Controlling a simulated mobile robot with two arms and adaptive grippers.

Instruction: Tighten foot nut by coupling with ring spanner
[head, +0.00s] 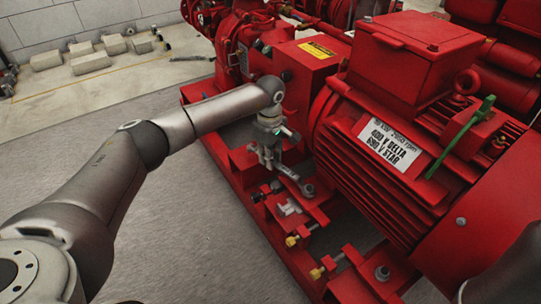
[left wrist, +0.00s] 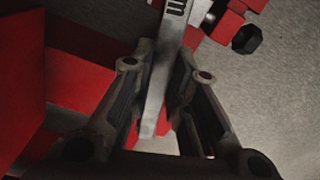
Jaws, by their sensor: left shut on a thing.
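My left gripper (head: 266,160) points down beside the coupling end of the red motor (head: 395,140). It is shut on the ring spanner (head: 289,174), a grey metal tool reaching right and toward the camera. The spanner's far end is at or close to the foot nut (head: 308,190) near the coupling; I cannot tell whether the ring is seated around it. In the left wrist view the spanner's shank (left wrist: 165,75) runs between the two dark fingers, and its ring end is out of frame. My right gripper is not in view.
Another foot nut (head: 382,272) sits on the nearer motor foot. Brass-coloured adjusting bolts (head: 315,273) stick out along the red base frame. A small pale metal piece (head: 288,208) lies near the spanner.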

